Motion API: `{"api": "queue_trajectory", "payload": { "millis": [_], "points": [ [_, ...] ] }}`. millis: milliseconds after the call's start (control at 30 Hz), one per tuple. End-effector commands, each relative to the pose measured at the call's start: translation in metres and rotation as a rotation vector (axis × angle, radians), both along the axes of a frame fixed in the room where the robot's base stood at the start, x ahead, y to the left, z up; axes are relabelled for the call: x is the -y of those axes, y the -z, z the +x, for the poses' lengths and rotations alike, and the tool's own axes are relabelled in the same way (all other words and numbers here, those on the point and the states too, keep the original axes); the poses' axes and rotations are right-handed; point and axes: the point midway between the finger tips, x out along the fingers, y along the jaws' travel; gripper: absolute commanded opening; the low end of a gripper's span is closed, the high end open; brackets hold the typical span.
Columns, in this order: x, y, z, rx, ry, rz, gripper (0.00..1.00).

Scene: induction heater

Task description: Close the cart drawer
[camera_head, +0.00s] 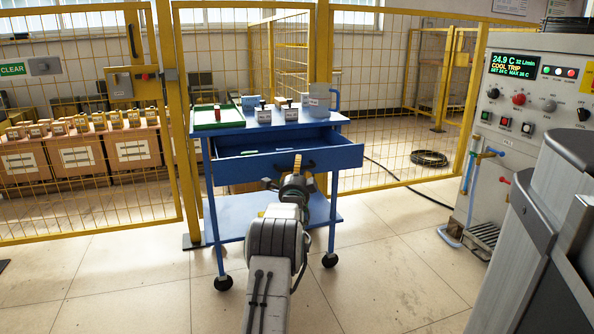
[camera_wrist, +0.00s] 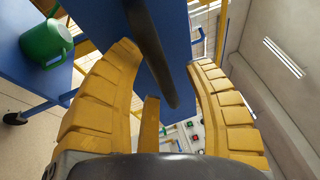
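The blue cart (camera_head: 215,220) stands in front of me with its drawer (camera_head: 240,168) pulled out toward me; the drawer's inside shows from above. My gripper (camera_head: 297,168) is at the drawer front, near its middle. In the wrist view, my gripper (camera_wrist: 168,55) has its two yellow fingers spread wide apart. The black drawer handle (camera_wrist: 153,50) runs between them, with the blue drawer front (camera_wrist: 182,50) behind it. My arm hides part of the drawer front and lower shelf in the head view.
A green tray (camera_head: 218,116) and several small boxes (camera_head: 264,115) sit on the cart top. A green can (camera_wrist: 45,42) stands on the lower shelf. Yellow mesh fencing (camera_head: 90,200) is behind the cart.

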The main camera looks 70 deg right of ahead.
Motion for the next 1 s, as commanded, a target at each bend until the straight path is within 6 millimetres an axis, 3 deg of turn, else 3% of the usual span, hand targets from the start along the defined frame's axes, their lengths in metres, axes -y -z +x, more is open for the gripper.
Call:
{"api": "queue_trajectory", "payload": {
  "millis": [567,1000],
  "points": [
    [-0.0001,-0.0001,0.0004,0.0,0.0,0.0,0.0],
    [0.0064,-0.0021,0.0008,0.0,0.001,-0.002,0.0]
  ]
}}
